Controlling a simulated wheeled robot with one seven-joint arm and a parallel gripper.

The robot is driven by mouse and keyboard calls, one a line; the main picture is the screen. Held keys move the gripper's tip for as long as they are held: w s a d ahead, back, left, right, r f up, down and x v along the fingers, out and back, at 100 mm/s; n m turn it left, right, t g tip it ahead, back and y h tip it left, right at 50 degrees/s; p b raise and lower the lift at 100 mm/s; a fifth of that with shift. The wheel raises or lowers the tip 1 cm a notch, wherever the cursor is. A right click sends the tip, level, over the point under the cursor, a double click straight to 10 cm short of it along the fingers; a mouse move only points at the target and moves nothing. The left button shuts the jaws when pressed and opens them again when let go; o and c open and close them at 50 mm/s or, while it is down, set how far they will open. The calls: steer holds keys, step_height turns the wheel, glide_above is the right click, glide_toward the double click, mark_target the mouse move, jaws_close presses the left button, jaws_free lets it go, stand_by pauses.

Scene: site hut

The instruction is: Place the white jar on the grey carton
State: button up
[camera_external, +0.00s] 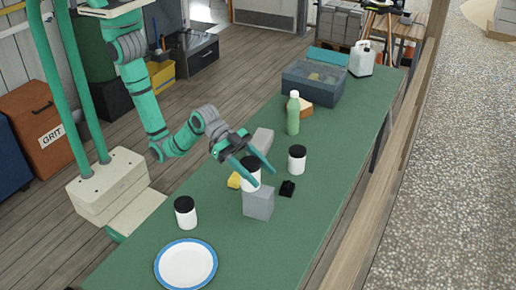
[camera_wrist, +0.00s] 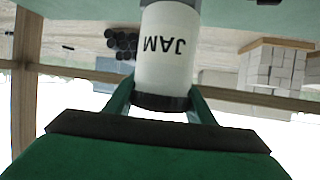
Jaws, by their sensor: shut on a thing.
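My gripper (camera_external: 265,178) is shut on a white jar (camera_external: 250,180) with a black lid. The jar is upright, directly over the grey carton (camera_external: 259,206), its base at or just above the carton's top; I cannot tell whether they touch. In the wrist view the jar (camera_wrist: 167,50) appears upside down, labelled JAM, between the two green fingers (camera_wrist: 160,102). Two similar white jars with black lids stand on the green table, one at the front left (camera_external: 186,217) and one right of the carton (camera_external: 297,163).
A blue-rimmed plate (camera_external: 186,264) lies in front. A small black object (camera_external: 287,188) sits right of the carton, a yellow one (camera_external: 234,181) behind-left. A grey block (camera_external: 262,140), green bottle (camera_external: 293,116), grey bin (camera_external: 314,92) and white jug (camera_external: 361,62) stand farther back. The table's right side is clear.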

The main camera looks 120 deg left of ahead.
steer(key=shift+f, duration=0.1)
steer(key=o, duration=1.3)
